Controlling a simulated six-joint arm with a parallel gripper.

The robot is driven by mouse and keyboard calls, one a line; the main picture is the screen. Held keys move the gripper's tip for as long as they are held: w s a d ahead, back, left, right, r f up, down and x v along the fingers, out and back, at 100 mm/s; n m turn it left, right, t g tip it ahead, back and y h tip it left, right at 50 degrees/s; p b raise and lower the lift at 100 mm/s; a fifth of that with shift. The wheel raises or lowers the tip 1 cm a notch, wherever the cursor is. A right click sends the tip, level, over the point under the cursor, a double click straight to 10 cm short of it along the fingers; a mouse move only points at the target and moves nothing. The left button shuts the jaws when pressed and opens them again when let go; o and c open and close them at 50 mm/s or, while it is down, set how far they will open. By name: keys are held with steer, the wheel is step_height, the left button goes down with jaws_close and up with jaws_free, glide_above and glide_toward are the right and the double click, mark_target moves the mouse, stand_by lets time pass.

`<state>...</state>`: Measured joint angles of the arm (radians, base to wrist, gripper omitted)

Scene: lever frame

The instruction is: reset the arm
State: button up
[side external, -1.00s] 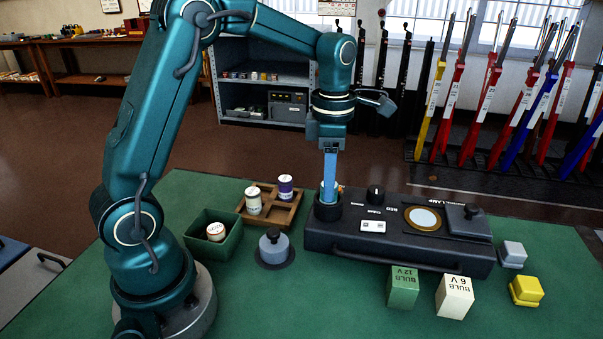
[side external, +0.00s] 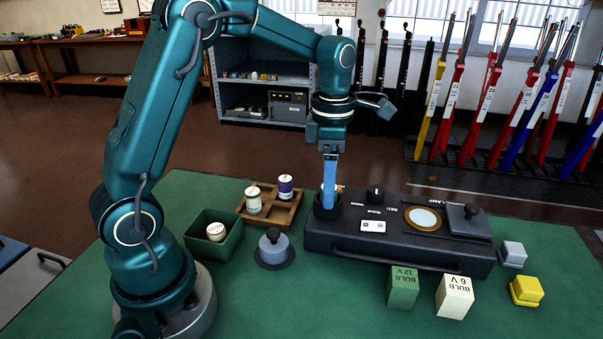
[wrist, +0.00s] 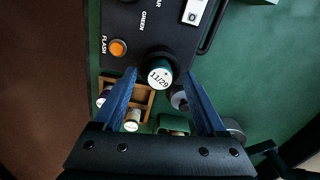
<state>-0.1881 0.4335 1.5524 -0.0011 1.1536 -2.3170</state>
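My gripper (side external: 329,206) points down over the round black socket (side external: 319,212) at the left end of a black test box (side external: 340,238). In the wrist view, the two blue fingers of my gripper (wrist: 160,75) stand apart. A cylinder (wrist: 159,73) marked "11/29" sits upright in the socket, its top between the fingertips, with visible gaps on both sides. In the side view the fingers overlap and hide most of that cylinder. My arm is bent over the table.
Bulb cartons (side external: 403,287), a grey block (side external: 513,254) and a yellow block (side external: 526,290) lie right and in front.

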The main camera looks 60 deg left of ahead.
steer(key=o, duration=0.4)
steer(key=shift+o, duration=0.2)
steer(key=shift+r, duration=3)
